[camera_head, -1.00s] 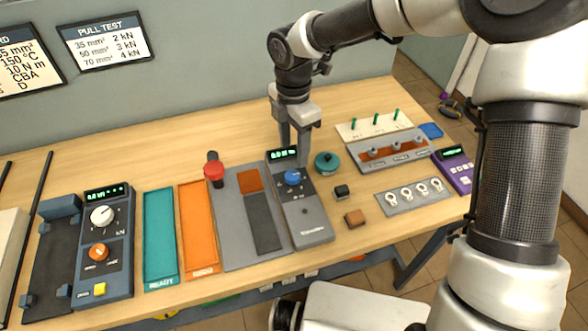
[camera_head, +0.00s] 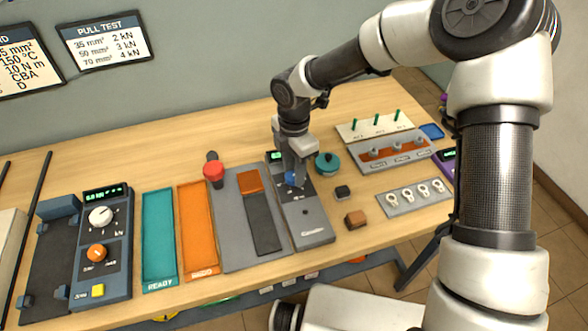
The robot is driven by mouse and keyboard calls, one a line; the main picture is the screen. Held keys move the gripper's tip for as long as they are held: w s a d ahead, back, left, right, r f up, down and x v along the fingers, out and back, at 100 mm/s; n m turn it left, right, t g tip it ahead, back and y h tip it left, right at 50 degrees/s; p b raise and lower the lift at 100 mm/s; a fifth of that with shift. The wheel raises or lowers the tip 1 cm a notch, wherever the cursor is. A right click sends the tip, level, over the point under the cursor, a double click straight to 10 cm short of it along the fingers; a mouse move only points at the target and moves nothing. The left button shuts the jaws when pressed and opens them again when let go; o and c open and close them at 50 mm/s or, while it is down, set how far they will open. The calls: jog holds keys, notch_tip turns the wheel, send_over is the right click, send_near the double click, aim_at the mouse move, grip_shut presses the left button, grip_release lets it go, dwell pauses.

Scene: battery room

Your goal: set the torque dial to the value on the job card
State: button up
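The torque device is a grey unit (camera_head: 308,228) with a small green display (camera_head: 274,156), now partly covered by my gripper. Its blue dial (camera_head: 290,180) shows only in part between and behind the fingers. My gripper (camera_head: 293,178) points down at the dial, its fingertips at the dial's height. Whether the fingers touch or grip the dial cannot be told. The job card (camera_head: 22,62) hangs on the wall at the upper left, cut by the picture edge. Its visible lines include 35 mm², 150 °C and 10 N m.
A red knob (camera_head: 213,170) stands left of the torque device, a teal round object (camera_head: 327,162) right of it. A pull tester (camera_head: 103,240) and teal (camera_head: 159,235) and orange (camera_head: 198,228) trays stand left.

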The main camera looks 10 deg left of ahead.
jog(key=c, duration=0.4)
jog(key=m+b, duration=0.1)
jog(key=m, duration=0.4)
jog(key=shift+m+b, duration=0.3)
jog(key=m+b, duration=0.1)
jog(key=m, duration=0.2)
jog(key=m+b, duration=0.1)
jog(key=m, duration=0.2)
jog(key=shift+s+f, duration=0.1)
jog(key=shift+s, duration=0.1)
jog(key=m+b, duration=0.1)
jog(key=m, duration=0.5)
jog(key=shift+s+m+b, duration=0.1)
jog(key=shift+m+b, duration=0.2)
jog(key=shift+b, duration=0.05)
jog(key=m, duration=0.5)
jog(key=shift+a+b, duration=0.1)
jog(key=shift+b, duration=0.3)
jog(key=shift+m, duration=0.4)
